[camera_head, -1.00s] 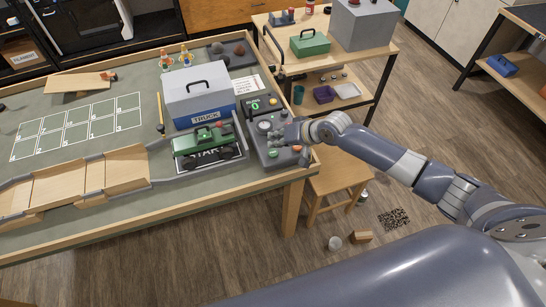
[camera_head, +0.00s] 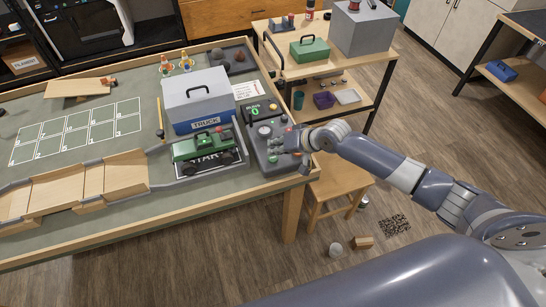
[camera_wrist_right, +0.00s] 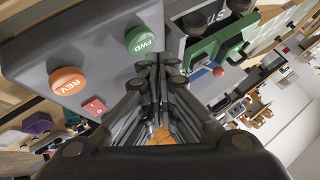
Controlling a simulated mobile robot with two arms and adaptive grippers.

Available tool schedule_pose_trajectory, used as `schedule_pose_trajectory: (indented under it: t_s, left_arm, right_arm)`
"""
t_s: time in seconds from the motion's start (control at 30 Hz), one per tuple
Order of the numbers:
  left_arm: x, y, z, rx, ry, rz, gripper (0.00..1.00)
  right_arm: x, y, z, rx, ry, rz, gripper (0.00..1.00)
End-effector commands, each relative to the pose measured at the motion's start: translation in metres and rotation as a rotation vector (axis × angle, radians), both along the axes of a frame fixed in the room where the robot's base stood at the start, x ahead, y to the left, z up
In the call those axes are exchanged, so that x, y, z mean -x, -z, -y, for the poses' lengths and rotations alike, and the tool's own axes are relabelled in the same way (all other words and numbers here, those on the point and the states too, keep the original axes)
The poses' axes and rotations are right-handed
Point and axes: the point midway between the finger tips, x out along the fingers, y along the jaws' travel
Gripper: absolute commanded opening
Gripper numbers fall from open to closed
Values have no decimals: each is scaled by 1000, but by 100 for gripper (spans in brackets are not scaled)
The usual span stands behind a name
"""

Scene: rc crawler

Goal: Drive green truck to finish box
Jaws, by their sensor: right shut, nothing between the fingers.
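The green truck (camera_head: 203,148) with black wheels stands on the dark START pad (camera_head: 229,168), near the right end of the table. A dark grey control panel (camera_head: 262,153) lies to its right. In the right wrist view the panel shows a green FWD button (camera_wrist_right: 141,40), an orange REV button (camera_wrist_right: 69,82) and a small red button (camera_wrist_right: 94,106). My right gripper (camera_wrist_right: 160,64) is shut and empty, its tips close to the FWD button; contact cannot be told. In the head view this gripper (camera_head: 303,141) is over the panel's right edge. No box marked finish can be made out.
A grey-and-blue TRUCK box (camera_head: 200,98) stands behind the truck. Wooden ramps (camera_head: 72,188) with grey rails run left from the pad. A side table (camera_head: 318,60) holds a green toolbox (camera_head: 309,46). A wooden stool (camera_head: 340,185) stands below my right arm.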

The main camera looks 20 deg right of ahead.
Motion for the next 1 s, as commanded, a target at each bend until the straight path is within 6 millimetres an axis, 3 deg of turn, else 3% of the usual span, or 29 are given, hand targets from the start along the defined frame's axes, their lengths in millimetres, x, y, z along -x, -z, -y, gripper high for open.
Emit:
schedule_pose_trajectory:
  t_s: [1.0]
  left_arm:
    - [0,2,0,0,0,-1,42]
  right_arm:
    - [0,8,0,0,0,0,0]
